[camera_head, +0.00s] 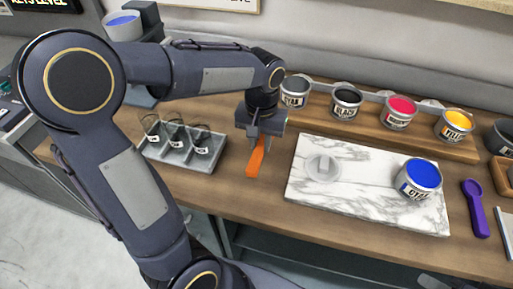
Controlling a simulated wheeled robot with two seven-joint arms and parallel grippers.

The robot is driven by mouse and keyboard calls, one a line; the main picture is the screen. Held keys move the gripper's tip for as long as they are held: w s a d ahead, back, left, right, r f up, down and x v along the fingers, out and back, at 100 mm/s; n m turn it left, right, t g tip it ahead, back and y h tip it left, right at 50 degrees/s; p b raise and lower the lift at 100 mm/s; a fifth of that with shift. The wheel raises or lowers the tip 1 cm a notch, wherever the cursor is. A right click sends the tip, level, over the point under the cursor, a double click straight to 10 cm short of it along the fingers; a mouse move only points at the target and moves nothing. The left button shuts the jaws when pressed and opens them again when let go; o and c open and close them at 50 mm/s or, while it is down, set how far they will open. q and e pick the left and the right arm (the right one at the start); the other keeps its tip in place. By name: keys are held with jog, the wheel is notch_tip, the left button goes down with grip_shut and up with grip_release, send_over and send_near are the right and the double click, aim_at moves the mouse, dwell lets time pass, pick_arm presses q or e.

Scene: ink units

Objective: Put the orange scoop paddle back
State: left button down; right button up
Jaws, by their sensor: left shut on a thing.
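My left gripper (260,135) is shut on the orange scoop paddle (256,162). The paddle hangs down from the jaws, slightly tilted, above the wooden bench between a grey rack and a marble slab. Whether its lower end touches the bench I cannot tell. The grey rack (166,152) lies to the left of the gripper and has three labelled compartments with thin dark wire shapes over them. My right gripper is not in view.
The marble slab (305,198) holds a grey lid (323,168) and an open can of blue ink (421,178). A purple scoop (474,205) lies right of it. Several ink cans stand on a wooden riser (375,132) behind. Bare bench (225,185) shows between rack and slab.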

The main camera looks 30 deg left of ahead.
aim_at(256, 150)
pick_arm(q)
jog(key=shift+w+a+f, duration=0.2)
jog(key=shift+a+f, duration=0.15)
jog(key=shift+f, duration=0.2)
jog(key=shift+w+a+f, duration=0.2)
jog(key=shift+a+f, duration=0.15)
jog(key=shift+f, duration=0.15)
jog(key=f, duration=0.3)
jog(key=shift+w+a+f, duration=0.15)
jog(key=shift+a+f, duration=0.05)
jog(key=shift+f, duration=0.1)
jog(key=c, duration=1.3)
grip_release()
jog(key=shift+o, duration=0.2)
